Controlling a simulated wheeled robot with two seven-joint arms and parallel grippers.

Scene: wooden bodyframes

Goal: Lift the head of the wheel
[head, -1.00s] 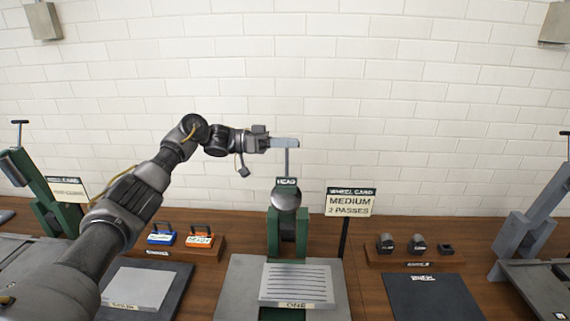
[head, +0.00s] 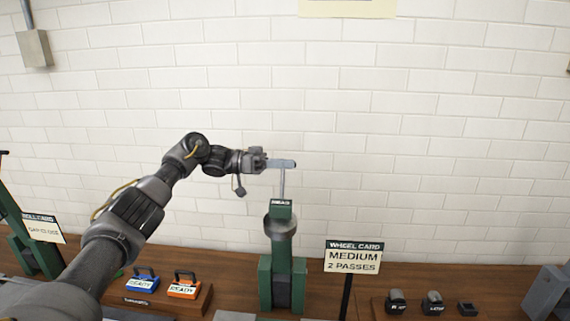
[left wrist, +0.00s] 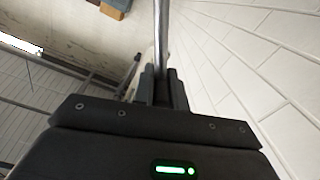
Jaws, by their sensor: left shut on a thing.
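The wheel's head (head: 281,203) is a green block with a "HEAD" label and a grey round wheel (head: 270,224) below it. It stands well above its green base (head: 266,287), with green column showing between. A thin rod rises from the head to a grey handle bar (head: 285,163). My left gripper (head: 265,160) is shut on the left end of this handle bar. In the left wrist view a metal bar (left wrist: 163,40) runs out from between the dark fingers (left wrist: 163,88). My right gripper is not in view.
A "WHEEL CARD" sign (head: 352,257) reading "MEDIUM 2 PASSES" stands right of the machine. A blue block (head: 142,283) and an orange block (head: 184,286) sit at left. Small dark pieces (head: 432,302) sit at right. The white brick wall (head: 430,130) is behind.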

